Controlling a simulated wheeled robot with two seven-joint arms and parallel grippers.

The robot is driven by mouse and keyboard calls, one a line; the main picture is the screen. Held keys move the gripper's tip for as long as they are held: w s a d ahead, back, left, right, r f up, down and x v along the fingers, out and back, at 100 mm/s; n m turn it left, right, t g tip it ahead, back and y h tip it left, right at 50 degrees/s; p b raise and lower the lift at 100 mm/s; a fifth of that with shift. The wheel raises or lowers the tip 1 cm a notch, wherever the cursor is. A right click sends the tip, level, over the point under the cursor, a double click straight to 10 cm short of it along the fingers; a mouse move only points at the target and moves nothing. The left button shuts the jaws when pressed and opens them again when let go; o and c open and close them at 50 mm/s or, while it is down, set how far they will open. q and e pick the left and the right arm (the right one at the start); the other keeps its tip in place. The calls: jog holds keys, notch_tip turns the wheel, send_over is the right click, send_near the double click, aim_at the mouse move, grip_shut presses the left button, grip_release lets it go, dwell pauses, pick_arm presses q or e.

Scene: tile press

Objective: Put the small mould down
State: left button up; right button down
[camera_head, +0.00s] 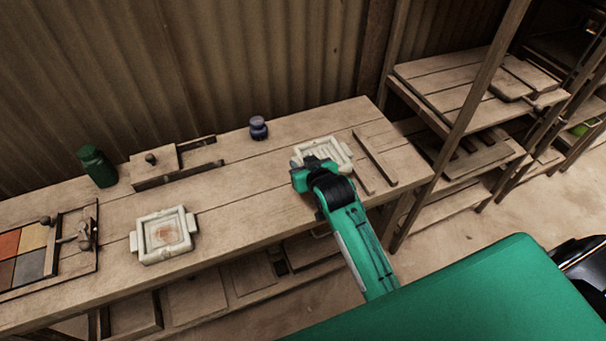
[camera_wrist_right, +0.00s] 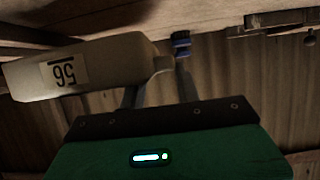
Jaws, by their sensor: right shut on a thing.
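The small mould (camera_head: 337,150) is a pale, squarish frame at the right part of the bench. My right gripper (camera_head: 308,166) is shut on its near left side. In the right wrist view, the mould (camera_wrist_right: 110,62) shows as a pale block with an upside-down "56" label, its lug between the fingers (camera_wrist_right: 160,78). I cannot tell whether its underside touches the bench. Another pale mould (camera_head: 142,246), with side lugs and a reddish-stained inside, sits on the bench left of the gripper. My left gripper is not in view.
Wooden strips (camera_head: 374,158) lie right of the held mould. A dark blue jar (camera_head: 258,128), a wooden block with a knob (camera_head: 153,164) and a green bottle (camera_head: 98,167) stand along the back. A tray of coloured tiles (camera_head: 97,262) is far left. Bench between the moulds is clear.

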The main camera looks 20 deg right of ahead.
jog(key=shift+f, duration=2.3)
jog(key=shift+f, duration=0.15)
jog(key=c, duration=1)
grip_release()
